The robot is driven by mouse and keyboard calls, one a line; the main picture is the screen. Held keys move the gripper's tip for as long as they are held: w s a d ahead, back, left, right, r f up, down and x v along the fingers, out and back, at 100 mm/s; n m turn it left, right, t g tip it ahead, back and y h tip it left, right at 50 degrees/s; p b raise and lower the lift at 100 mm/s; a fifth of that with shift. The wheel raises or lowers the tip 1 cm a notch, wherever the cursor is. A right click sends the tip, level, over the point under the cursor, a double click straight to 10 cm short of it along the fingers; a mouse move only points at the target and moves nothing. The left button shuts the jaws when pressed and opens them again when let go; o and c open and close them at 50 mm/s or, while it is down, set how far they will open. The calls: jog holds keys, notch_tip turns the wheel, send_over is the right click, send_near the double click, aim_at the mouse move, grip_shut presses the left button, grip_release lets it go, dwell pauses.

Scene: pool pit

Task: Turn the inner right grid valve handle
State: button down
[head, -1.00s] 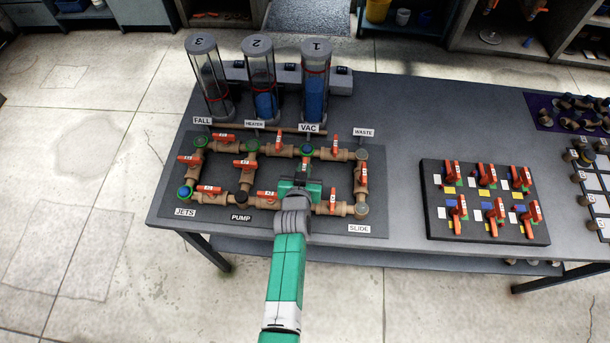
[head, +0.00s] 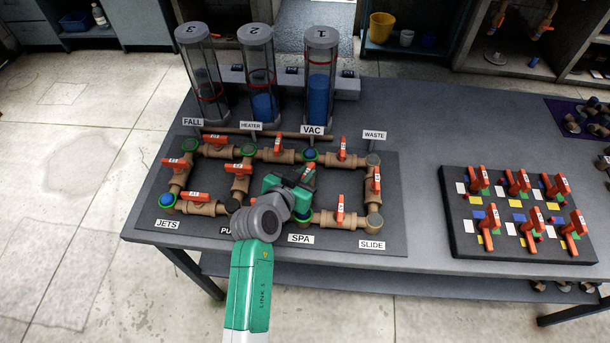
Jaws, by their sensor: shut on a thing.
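The pipe grid lies on a dark board (head: 388,225) on the grey table. The inner right valve is on the short pipe between the VAC and SPA junctions. Its orange-red handle (head: 308,172) shows only in part, just beyond my gripper. My green and grey gripper (head: 303,182) reaches in from the lower left and is shut on this handle. The gripper hides most of that valve and its pipe. The visible end of the handle leans slightly, pointing up and to the right.
Close by are the upper right valve (head: 343,148), right valve (head: 376,180), lower right valve (head: 340,210) and inner left valve (head: 242,170). Clear tubes, such as tube 1 (head: 320,75), stand behind. A block of red-handled valves (head: 515,215) sits to the right.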

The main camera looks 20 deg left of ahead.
jog(key=c, duration=1.5)
grip_release()
jog(key=shift+s, duration=0.1)
